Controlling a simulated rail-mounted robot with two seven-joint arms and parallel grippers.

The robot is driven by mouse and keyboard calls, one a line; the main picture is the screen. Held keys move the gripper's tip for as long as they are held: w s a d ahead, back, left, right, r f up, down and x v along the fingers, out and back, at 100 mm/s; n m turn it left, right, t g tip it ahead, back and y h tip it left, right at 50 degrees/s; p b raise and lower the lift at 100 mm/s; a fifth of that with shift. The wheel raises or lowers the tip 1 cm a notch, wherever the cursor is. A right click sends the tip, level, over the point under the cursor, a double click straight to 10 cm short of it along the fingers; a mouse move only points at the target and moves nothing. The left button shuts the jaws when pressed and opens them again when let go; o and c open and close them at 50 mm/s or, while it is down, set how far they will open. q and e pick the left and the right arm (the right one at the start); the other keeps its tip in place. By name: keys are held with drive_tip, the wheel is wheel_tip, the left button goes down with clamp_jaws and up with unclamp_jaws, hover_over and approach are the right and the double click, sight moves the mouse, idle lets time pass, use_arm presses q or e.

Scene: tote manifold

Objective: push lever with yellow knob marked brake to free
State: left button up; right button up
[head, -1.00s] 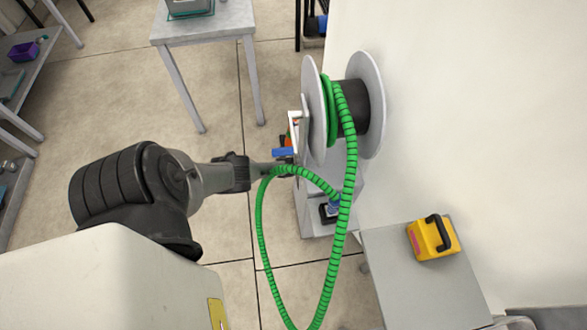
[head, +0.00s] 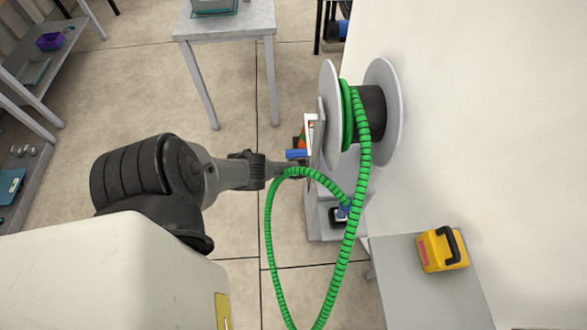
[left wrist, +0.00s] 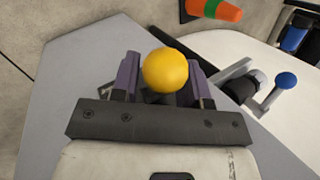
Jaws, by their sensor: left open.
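The yellow knob (left wrist: 165,71) is a round ball in the left wrist view, in the gap between the two purple fingers of my left gripper (left wrist: 163,75). The fingers are open, one on each side of it; I cannot tell whether they touch it. Its lever is mostly hidden below the knob, and no brake or free marking is readable. In the head view my left gripper (head: 293,169) is at the left side of the hose reel (head: 385,108), partly hidden by the green hose. The yellow knob is not visible there. My right gripper is not in view.
A lever with a blue knob (left wrist: 286,80) stands right of the gripper in the left wrist view. The green hose (head: 268,225) loops down close to my left gripper. A yellow case (head: 440,250) sits on a grey table (head: 410,290).

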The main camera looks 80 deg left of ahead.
use_arm(q)
drive_tip(key=shift+w+d, duration=0.1)
drive_tip(key=shift+r, duration=0.1)
drive_tip(key=p+v, duration=1.1)
drive_tip(key=v, duration=0.2)
drive_tip(key=shift+d+r, duration=0.15)
drive_tip(key=shift+r, duration=0.05)
idle(0.3)
